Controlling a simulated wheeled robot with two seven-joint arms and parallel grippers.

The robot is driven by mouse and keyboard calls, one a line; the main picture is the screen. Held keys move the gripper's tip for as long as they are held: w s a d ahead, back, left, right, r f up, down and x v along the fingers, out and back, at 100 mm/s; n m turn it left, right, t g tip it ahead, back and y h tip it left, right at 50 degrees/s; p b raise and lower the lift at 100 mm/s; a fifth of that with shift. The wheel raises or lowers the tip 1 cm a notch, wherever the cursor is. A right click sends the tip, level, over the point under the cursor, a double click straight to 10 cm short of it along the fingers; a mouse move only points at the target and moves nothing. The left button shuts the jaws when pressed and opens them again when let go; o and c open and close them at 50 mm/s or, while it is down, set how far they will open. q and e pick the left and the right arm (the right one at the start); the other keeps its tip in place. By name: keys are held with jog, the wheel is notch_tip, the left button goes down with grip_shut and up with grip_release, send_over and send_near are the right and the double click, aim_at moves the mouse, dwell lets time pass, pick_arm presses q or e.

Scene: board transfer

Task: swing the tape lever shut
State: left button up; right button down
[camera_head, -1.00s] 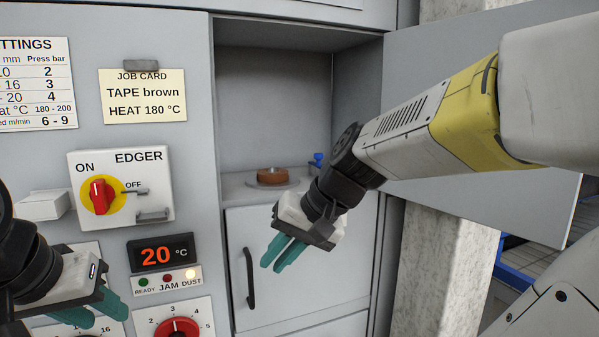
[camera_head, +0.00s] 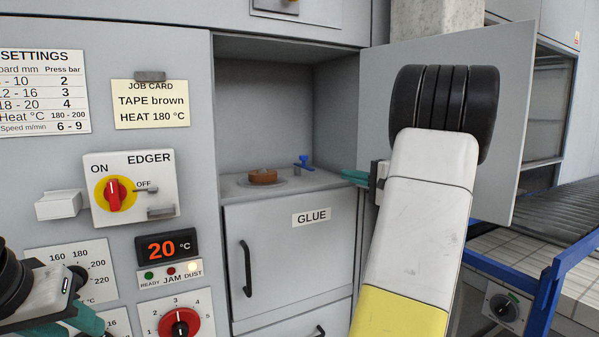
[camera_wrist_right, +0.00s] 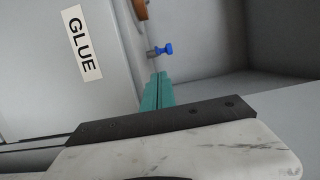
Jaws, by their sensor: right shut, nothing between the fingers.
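The tape lever (camera_head: 303,162) is small and blue, at the back right of the recess floor, beside a brown tape roll (camera_head: 263,176). The lever also shows in the right wrist view (camera_wrist_right: 163,49), with an edge of the roll (camera_wrist_right: 141,8). My right gripper (camera_head: 347,174) is shut and empty at the recess's right opening, its teal fingers pointing left. In the right wrist view its fingertips (camera_wrist_right: 158,76) are close to the lever but appear apart from it. My left gripper (camera_head: 88,322) is at the lower left, partly cut off by the frame.
The recess has its open door (camera_head: 490,130) on the right, behind my right arm. Below is the GLUE door (camera_head: 290,260) with a dark handle. The edger switch (camera_head: 113,193) and press bar dial (camera_head: 180,324) are on the left panel. A blue-framed conveyor (camera_head: 560,270) stands at right.

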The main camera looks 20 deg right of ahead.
jog(key=shift+w+a, duration=0.1)
send_near(304, 162)
jog(key=w, duration=0.1)
jog(key=f, duration=0.1)
jog(key=w, duration=0.1)
jog(key=shift+w+d+f, duration=0.2)
jog(key=shift+w+d, duration=0.1)
dwell(0.4)
